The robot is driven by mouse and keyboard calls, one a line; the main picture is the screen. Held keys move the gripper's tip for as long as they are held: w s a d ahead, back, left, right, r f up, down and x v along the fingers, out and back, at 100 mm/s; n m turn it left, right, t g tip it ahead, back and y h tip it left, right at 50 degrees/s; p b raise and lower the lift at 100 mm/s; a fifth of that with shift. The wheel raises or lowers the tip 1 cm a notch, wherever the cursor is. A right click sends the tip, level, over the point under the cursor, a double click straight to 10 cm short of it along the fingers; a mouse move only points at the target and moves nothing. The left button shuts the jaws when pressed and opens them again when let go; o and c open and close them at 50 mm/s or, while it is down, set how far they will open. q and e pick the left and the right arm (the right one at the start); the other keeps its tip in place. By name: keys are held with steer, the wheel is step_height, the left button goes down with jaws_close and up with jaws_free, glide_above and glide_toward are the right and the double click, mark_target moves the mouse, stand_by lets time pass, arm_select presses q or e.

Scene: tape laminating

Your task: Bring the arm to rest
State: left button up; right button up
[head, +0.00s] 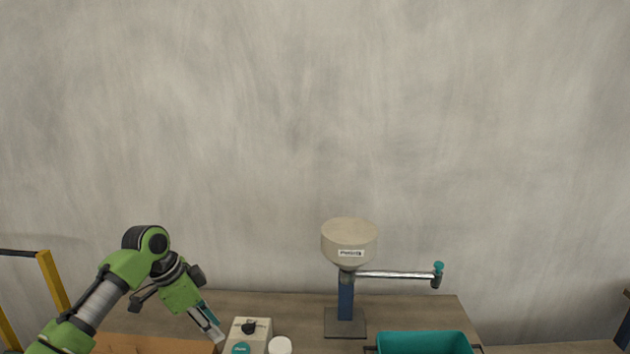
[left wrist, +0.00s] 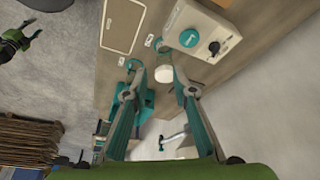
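My left arm comes in from the left in the head view, bent at the elbow. My left gripper (head: 214,334) points down and to the right over the workbench (head: 300,308), left of the white box. In the left wrist view its two fingers (left wrist: 149,66) stand apart with nothing held between them. A green and black part (left wrist: 18,40) at the left edge of the left wrist view looks like my right arm; its fingers cannot be made out. The head view does not show my right gripper.
A white box (head: 260,332) with a black knob and a white disc (head: 280,345) stand close right of the gripper. A cream hopper (head: 349,240) on a blue post carries a silver side arm (head: 395,274). A teal bin (head: 425,342) is at front right. A yellow frame (head: 53,282) is at far left.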

arm_select(q)
steer(key=s+d+f+n, duration=0.1)
steer(key=s+d+f, duration=0.4)
steer(key=s+f, duration=0.4)
steer(key=s+d+f+n, duration=0.2)
steer(key=s+d+f, duration=0.3)
steer(key=s+f, duration=0.4)
steer(key=s+a+r+n+t+y, duration=0.15)
steer(key=s+a+n, duration=0.25)
steer(key=s, duration=0.6)
steer(key=s+a+n+y, duration=0.2)
steer(key=s+a+n, duration=0.15)
steer(key=s, duration=0.55)
step_height(320, 180, down, 30)
steer(key=s+g+b, duration=0.1)
steer(key=s+b, duration=0.1)
steer(key=b, duration=0.3)
steer(key=s+a+f+b, duration=0.1)
steer(key=s+f+b, duration=0.1)
steer(key=s+f, duration=0.6)
steer(key=s+a+f+g+b, duration=0.1)
steer(key=s+a+f+b, duration=0.1)
steer(key=s+f, duration=0.7)
step_height(320, 180, down, 5)
steer(key=shift+f+b, duration=0.15)
steer(key=shift+b, duration=0.35)
arm_select(e)
step_height(320, 180, down, 10)
steer(key=shift+w, duration=0.15)
